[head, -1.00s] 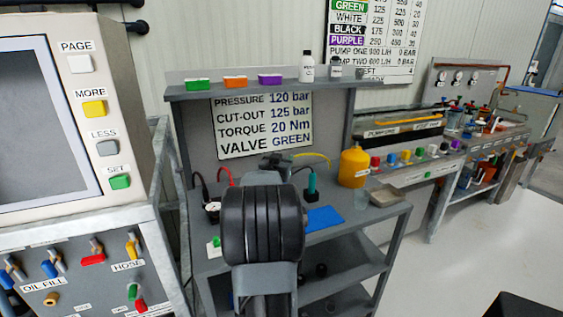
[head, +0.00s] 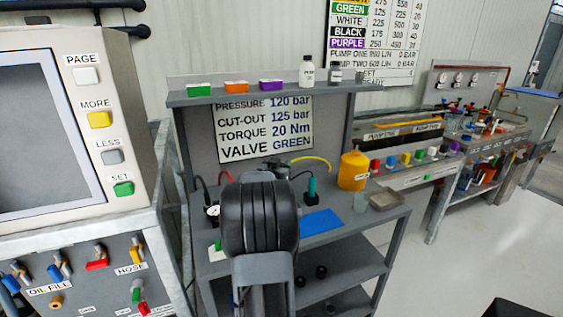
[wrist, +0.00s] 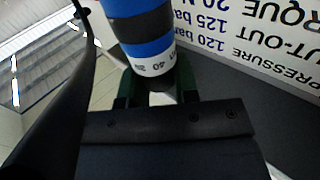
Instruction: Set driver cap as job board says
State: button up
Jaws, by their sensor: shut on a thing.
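In the wrist view my gripper (wrist: 158,92) has its dark green fingers shut on a blue and black driver (wrist: 148,32). The driver has a white ring at its near end with scale numbers, one of which reads 40. A pale part of it shows between the fingers. In the head view my arm hides the gripper's jaws and the driver. The job board (head: 264,128) on the back panel reads pressure 120 bar, cut-out 125 bar, torque 20 Nm, valve green. It shows upside down in the wrist view (wrist: 250,32). I cannot tell which piece is the driver cap.
The grey bench (head: 345,225) holds a blue mat (head: 321,222), a yellow bottle (head: 353,170) and a teal-handled tool (head: 311,187). The shelf (head: 335,88) above carries green, orange and purple boxes. A control panel (head: 125,120) stands at left. Open floor lies at right.

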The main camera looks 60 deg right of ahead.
jog(key=m+g+p, duration=0.2)
jog(key=g+p, duration=0.1)
jog(key=m+g+p, duration=0.1)
jog(key=g, duration=0.1)
jog(key=shift+w+r+p, duration=0.1)
jog(key=shift+r+p, duration=0.15)
jog(key=shift+p, duration=0.15)
jog(key=m+g+y+p, duration=0.1)
jog(key=m+g, duration=0.1)
jog(key=g, duration=0.1)
jog(key=m+g+p, duration=0.2)
jog(key=g, duration=0.1)
jog(key=shift+f+y, duration=0.2)
jog(key=shift+y, duration=0.2)
jog(key=shift+m+g+p, duration=0.3)
jog(key=shift+m+g, duration=0.1)
jog(key=o, duration=0.9)
jog(key=v, duration=0.6)
jog(key=b+v, duration=0.1)
jog(key=v, duration=0.6)
jog(key=shift+w+a+r, duration=0.1)
jog(key=shift+a+r, duration=0.05)
jog(key=shift+a, duration=0.2)
